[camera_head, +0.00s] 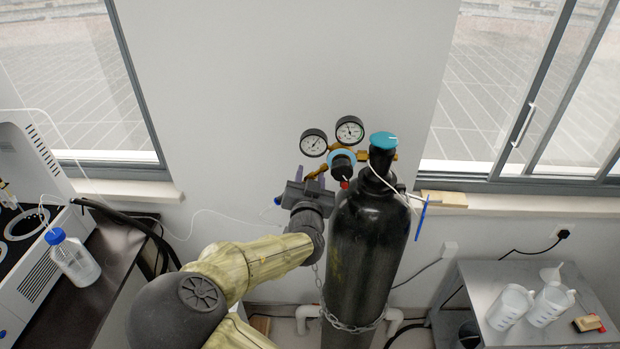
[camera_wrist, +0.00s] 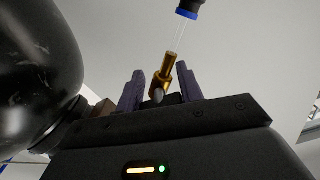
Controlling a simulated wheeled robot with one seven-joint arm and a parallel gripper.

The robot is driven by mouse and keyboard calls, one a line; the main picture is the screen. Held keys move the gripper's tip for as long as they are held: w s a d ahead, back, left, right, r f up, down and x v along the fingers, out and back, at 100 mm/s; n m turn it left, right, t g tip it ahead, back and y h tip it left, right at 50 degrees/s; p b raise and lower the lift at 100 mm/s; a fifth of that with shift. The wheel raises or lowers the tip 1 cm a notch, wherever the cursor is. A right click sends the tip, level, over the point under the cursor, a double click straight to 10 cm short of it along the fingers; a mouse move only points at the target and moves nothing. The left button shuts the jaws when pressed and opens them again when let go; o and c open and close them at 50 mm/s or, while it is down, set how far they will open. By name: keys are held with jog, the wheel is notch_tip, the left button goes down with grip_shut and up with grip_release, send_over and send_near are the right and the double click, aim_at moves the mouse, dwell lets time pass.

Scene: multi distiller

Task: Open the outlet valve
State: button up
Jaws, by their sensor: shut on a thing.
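The black gas cylinder (camera_head: 368,255) stands upright, chained, with a brass regulator and two round gauges (camera_head: 313,142) at its top. A brass outlet fitting (camera_wrist: 168,68) shows in the wrist view, with a small dark piece (camera_wrist: 158,96) at its lower end; I take this piece for the outlet valve handle. My gripper (camera_head: 312,180) is left of the cylinder neck, below the gauges. In the wrist view my gripper's (camera_wrist: 160,88) two purple fingers stand on either side of the dark piece, shut on it. The head view hides the outlet valve behind my gripper.
The cylinder's side (camera_wrist: 38,60) is close on the left in the wrist view. A clear tube with a blue collar (camera_wrist: 187,13) leads from the fitting. A teal-topped cylinder valve (camera_head: 383,141) and a blue-faced regulator knob (camera_head: 342,158) are close by. A wall is behind.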

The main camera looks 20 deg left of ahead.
jog(key=o, duration=1)
jog(key=v, duration=1.7)
jog(key=shift+s+p, duration=0.25)
jog(key=shift+p, duration=0.05)
jog(key=shift+a+f, duration=0.1)
